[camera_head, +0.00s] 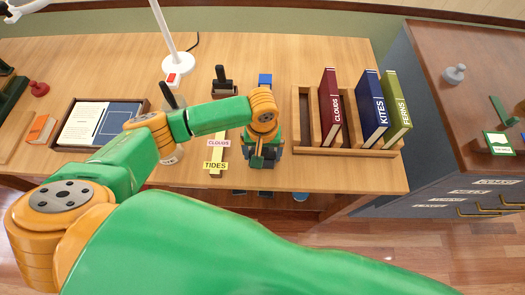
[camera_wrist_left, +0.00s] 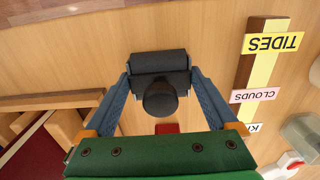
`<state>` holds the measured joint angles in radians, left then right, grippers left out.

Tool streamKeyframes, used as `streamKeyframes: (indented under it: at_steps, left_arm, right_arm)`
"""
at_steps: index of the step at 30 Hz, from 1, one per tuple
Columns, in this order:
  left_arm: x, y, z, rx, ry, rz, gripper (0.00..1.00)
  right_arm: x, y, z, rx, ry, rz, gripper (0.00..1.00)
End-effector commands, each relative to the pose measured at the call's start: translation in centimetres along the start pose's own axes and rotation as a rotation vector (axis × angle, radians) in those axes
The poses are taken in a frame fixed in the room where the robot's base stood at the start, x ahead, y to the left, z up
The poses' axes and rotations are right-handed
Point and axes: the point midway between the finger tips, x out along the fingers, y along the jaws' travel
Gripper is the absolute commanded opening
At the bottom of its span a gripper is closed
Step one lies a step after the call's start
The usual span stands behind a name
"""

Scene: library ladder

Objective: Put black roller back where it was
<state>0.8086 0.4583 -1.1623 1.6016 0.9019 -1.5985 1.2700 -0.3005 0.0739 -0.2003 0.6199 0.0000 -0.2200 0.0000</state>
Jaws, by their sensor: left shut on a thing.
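The black roller (camera_wrist_left: 160,63) is between the two fingers of my left gripper (camera_wrist_left: 160,90) in the left wrist view, its round knob facing the camera. In the head view my left gripper (camera_head: 262,155) is over the front part of the wooden table, and the arm largely hides the roller. The gripper is shut on the roller. I cannot tell whether the roller touches the tabletop. My right gripper is not in view.
Left of the gripper lies a strip with labels TIDES (camera_head: 216,165) and CLOUDS (camera_head: 218,143). A wooden rack (camera_head: 301,122) with several books is right. The table's front edge is close.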

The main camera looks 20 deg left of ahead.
Motion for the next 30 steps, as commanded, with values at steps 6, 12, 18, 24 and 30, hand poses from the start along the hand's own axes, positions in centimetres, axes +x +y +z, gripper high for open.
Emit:
streamKeyframes:
  at_steps: [6, 12, 18, 24, 30]
  left_arm:
    - [0.1, 0.1, 0.0, 0.000, 0.000, 0.001, 0.48]
    - [0.2, 0.1, 0.0, 0.000, 0.001, 0.001, 1.00]
    - [-0.4, 0.1, -0.1, 0.001, 0.002, 0.001, 1.00]
    - [-5.6, 0.1, -0.1, 0.002, 0.005, 0.004, 1.00]
    - [-10.4, 0.1, -0.1, 0.000, 0.003, 0.004, 1.00]
  right_arm:
    - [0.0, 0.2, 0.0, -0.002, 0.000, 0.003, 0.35]
    - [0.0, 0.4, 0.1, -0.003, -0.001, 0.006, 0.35]
    - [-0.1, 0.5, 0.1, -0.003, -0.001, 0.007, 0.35]
    - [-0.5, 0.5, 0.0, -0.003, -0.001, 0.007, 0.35]
    - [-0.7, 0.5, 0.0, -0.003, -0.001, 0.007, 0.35]
